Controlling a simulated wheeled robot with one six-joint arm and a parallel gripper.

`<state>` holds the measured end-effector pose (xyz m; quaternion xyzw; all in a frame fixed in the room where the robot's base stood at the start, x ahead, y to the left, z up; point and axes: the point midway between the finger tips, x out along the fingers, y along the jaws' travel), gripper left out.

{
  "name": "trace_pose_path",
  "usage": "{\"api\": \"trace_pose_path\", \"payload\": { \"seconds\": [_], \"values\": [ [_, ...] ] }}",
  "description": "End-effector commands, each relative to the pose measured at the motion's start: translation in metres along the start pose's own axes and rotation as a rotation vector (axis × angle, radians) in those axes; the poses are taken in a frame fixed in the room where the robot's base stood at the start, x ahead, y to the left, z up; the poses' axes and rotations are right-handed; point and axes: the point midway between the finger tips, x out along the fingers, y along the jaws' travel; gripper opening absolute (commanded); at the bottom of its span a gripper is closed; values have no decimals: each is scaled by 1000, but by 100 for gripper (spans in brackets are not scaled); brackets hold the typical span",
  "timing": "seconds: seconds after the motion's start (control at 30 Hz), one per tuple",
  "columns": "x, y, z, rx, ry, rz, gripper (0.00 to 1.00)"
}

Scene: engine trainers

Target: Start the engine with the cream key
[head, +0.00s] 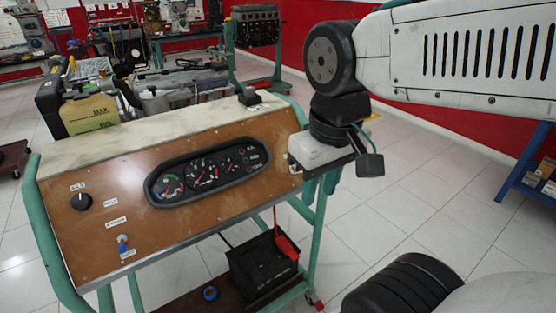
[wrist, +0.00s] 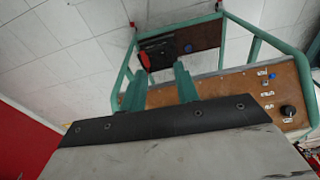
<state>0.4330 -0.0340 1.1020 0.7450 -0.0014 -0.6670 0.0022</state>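The brown engine trainer panel (head: 235,205) slopes toward me, with a gauge cluster in its middle. Low on its left side sits a small switch or key fitting with a blue part (head: 123,247) and a pale top; it also shows as a blue spot in the wrist view (wrist: 262,73). I cannot make out a cream key for certain. My gripper (head: 320,185) hangs at the panel's right end, well away from that fitting. Its two teal fingers stand apart with nothing between them in the wrist view (wrist: 160,88). The fingertips are partly hidden in the head view.
A black knob (head: 81,201) is at the panel's upper left. A black battery (head: 258,272) with a red clamp (head: 287,246) and a blue ring (head: 210,293) are on the lower shelf. Teal frame tubes surround the panel. An engine stands behind; the floor to the right is open.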

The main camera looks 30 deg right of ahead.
Motion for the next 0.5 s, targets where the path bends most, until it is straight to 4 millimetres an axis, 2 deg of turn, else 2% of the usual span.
{"api": "trace_pose_path", "payload": {
  "seconds": [0.17, 0.27, 0.37, 0.5],
  "values": [
    [2, 19, -54, 2, -32, 5, 31],
    [12, 38, -95, -3, -49, 6, 31],
    [26, 61, -134, -8, -66, 5, 31],
    [57, 99, -183, -16, -86, 2, 31]
  ]
}}
